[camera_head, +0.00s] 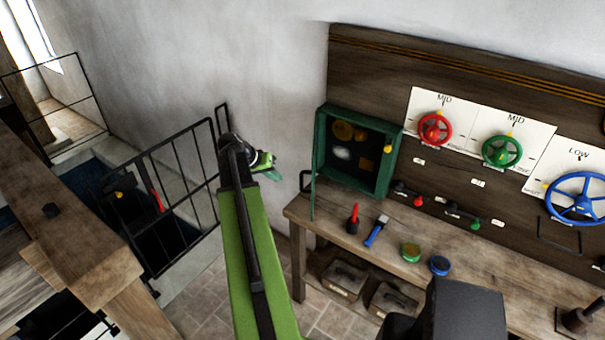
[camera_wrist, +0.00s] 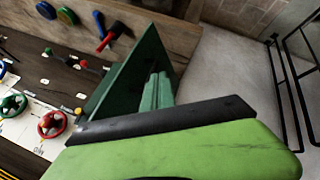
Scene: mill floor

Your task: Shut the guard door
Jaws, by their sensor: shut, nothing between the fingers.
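The green guard box (camera_head: 384,180) is fixed at the back left of the bench. Its front is open and shows round brass and grey parts inside. Its guard door (camera_head: 314,190) stands swung out at the box's left side, seen nearly edge-on, with a dark handle (camera_head: 305,181) on its left face. My gripper (camera_head: 272,174) is shut and empty, left of the door with a gap in the head view. In the wrist view my teal fingers (camera_wrist: 157,92) overlap a dark green panel (camera_wrist: 128,75), likely the door; I cannot tell whether they touch.
Red (camera_head: 436,129), green (camera_head: 502,150) and blue (camera_head: 577,199) handwheels are on the back panel. A black railing (camera_head: 180,165) stands left.

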